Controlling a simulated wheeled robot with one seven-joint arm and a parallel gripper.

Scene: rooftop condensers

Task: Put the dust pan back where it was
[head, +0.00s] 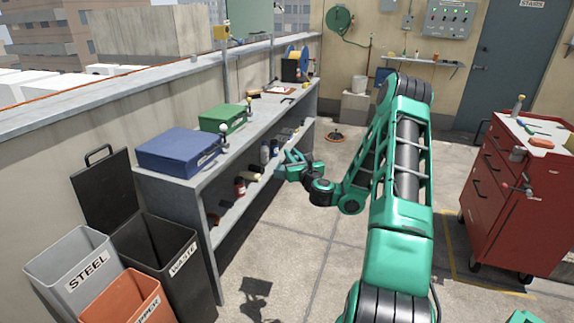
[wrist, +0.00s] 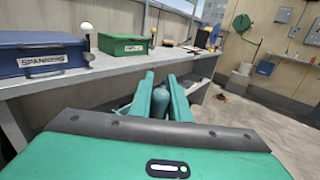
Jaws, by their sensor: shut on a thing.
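My gripper (head: 288,162) is low in front of the grey shelf bench, beside its open lower shelves. In the wrist view its two green fingers (wrist: 160,92) point forward, with a small dark teal thing (wrist: 160,104) showing between them. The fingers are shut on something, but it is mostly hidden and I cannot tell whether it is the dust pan. I cannot pick out a dust pan anywhere else in either view.
The grey bench (head: 208,178) carries a blue case (head: 178,150) and a green case (head: 222,118). Bottles and cans stand on its lower shelf. Steel (head: 62,250), copper and waste bins stand at the lower left. A red tool cart (head: 490,190) stands right.

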